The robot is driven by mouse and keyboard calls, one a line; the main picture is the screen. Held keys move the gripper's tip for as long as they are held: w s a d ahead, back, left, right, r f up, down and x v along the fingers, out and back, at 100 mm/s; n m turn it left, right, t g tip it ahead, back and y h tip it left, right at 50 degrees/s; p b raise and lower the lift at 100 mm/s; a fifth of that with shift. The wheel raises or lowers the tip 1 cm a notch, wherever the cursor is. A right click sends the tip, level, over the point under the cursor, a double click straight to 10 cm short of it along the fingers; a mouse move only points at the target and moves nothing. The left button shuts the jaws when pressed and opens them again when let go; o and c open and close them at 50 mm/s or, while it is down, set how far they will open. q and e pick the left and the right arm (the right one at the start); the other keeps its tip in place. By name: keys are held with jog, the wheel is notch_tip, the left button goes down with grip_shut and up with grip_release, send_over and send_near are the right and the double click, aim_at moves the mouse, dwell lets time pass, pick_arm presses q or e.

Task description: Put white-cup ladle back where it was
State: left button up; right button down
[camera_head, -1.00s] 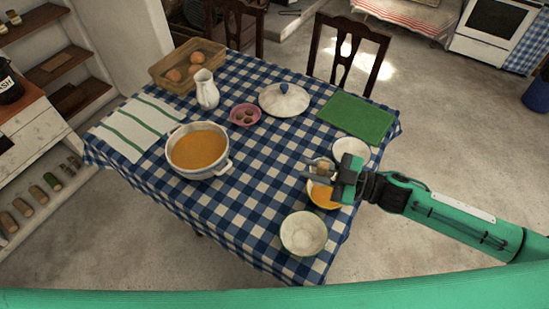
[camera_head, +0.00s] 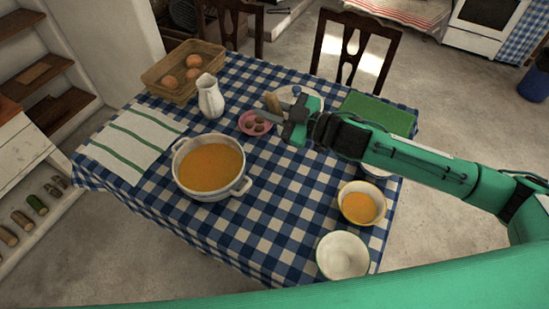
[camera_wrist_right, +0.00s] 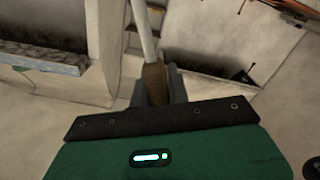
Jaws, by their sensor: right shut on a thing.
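The ladle shows in the right wrist view as a brown wooden grip (camera_wrist_right: 155,83) with a pale shaft (camera_wrist_right: 144,35) running up out of the picture. My right gripper (camera_head: 284,113) is shut on this brown grip, whose end also shows in the head view beside the jaws. The gripper is over the table, in front of the white lid (camera_head: 312,98) and right of the pink dish (camera_head: 252,123). The ladle's cup cannot be made out in either view. A white pot (camera_head: 210,195) of orange soup stands left of the gripper. My left gripper is not in view.
A yellow bowl (camera_head: 346,208) with soup and an empty white bowl (camera_head: 337,265) stand at the near right. A white jug (camera_head: 211,101), an egg basket (camera_head: 155,87), a striped cloth (camera_head: 105,152) and a green board (camera_head: 378,115) lie around. The front middle of the checked tablecloth is clear.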

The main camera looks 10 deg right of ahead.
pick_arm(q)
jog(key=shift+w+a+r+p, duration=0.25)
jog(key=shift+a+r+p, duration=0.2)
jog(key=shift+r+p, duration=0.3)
pick_arm(e)
notch_tip(320, 180, down, 17)
jog(key=shift+f, duration=0.15)
jog(key=shift+f, duration=0.1)
jog(key=c, duration=1.3)
grip_release()
jog(key=shift+c, duration=0.2)
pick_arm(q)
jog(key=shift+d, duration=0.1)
